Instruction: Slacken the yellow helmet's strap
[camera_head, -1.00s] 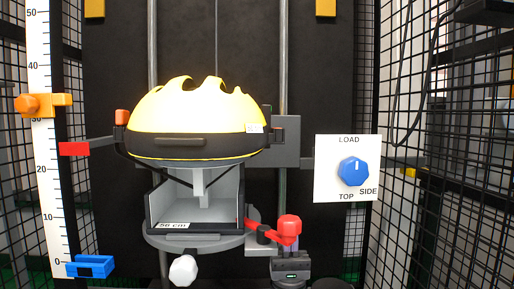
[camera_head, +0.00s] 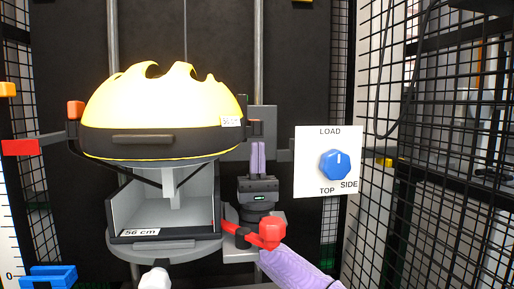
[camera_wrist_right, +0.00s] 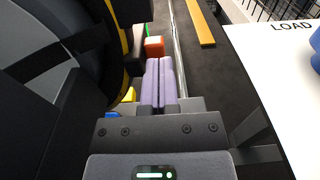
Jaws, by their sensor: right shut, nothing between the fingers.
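The yellow helmet (camera_head: 165,100) with a dark lower band sits on a grey stand, and a black strap (camera_head: 92,166) runs down from its left side. An orange piece (camera_head: 75,109) is on its left side. My right gripper (camera_head: 257,146) is shut and empty, pointing up just below the helmet's right end. In the right wrist view its purple fingers (camera_wrist_right: 158,62) lie together, beside the dark helmet side, with an orange-red block (camera_wrist_right: 154,46) just beyond the tips. I cannot tell whether they touch it. My left gripper is not in view.
A white panel with a blue knob (camera_head: 335,164), marked LOAD, TOP and SIDE, stands to the right. A red-knobbed lever (camera_head: 271,233) sits below my right gripper. A grey bracket is behind the gripper. Black mesh (camera_head: 430,150) closes off the right side.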

